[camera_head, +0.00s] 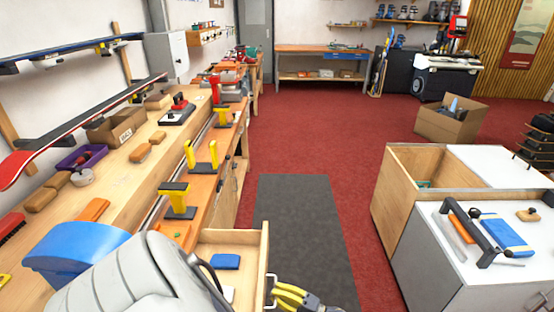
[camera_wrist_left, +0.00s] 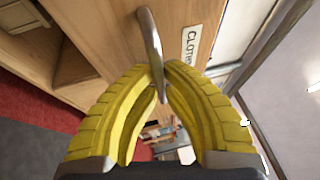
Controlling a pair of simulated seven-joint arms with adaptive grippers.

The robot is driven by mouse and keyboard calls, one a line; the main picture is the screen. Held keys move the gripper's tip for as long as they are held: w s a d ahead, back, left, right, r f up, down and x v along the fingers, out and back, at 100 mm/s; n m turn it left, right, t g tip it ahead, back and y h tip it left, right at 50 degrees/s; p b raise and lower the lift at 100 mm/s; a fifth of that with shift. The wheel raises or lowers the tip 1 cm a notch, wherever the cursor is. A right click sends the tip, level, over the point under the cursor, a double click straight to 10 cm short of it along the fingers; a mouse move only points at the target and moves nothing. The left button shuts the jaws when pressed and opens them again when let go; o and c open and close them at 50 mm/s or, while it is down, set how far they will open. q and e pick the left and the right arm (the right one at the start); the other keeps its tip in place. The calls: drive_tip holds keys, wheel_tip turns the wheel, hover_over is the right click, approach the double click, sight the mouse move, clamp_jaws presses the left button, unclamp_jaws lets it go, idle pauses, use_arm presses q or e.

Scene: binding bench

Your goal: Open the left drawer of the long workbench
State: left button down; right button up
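The long workbench (camera_head: 115,165) runs along the left side in the head view. Its drawer (camera_head: 236,238) at the near end stands pulled out, with a blue item (camera_head: 225,261) and something white inside. The drawer's metal handle (camera_wrist_left: 151,45) shows in the left wrist view, on a wooden front with a label reading "CLOTH". My left gripper (camera_head: 288,297) is at the drawer's front. In the left wrist view its yellow fingertips (camera_wrist_left: 160,82) close around the handle. My left arm hides part of the bench and drawer. My right gripper is in neither view.
A dark mat (camera_head: 300,230) on red carpet lies beside the bench, with clear floor beyond. A white-topped cabinet (camera_head: 490,250) with tools stands at right. A cardboard box (camera_head: 450,122) sits on the floor farther back.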

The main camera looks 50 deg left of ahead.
use_arm(q)
drive_tip(key=shift+w+a+r, duration=0.15)
drive_tip(key=c, duration=1.5)
unclamp_jaws()
